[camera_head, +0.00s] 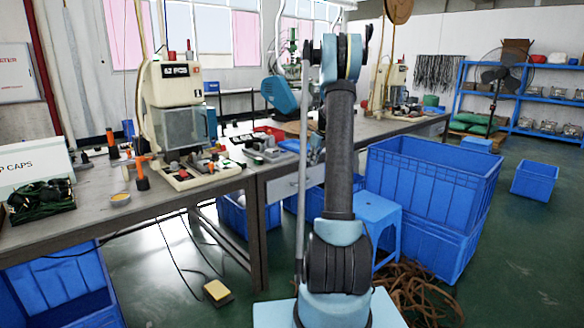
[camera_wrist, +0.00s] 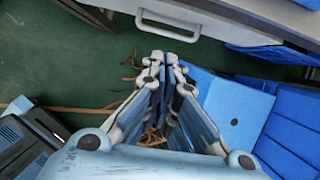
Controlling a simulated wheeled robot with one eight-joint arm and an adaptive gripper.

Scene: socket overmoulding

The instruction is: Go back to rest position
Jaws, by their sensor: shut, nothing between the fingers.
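My arm stands upright in the middle of the head view, with its upper links folded near the top. My gripper (camera_wrist: 163,62) points away from the wrist camera, its fingertips close together and nothing visible between them. Below it the wrist view shows green floor, a blue stool top (camera_wrist: 232,112) on the right and strands of brown rope. In the head view the gripper cannot be made out clearly against the machines behind the arm.
A workbench (camera_head: 110,195) with a moulding machine (camera_head: 175,100) stands at the left. Stacked blue crates (camera_head: 430,185) and a blue stool (camera_head: 372,207) stand right of my arm. Brown rope (camera_head: 415,290) lies on the floor. Open floor (camera_head: 515,255) is at the right.

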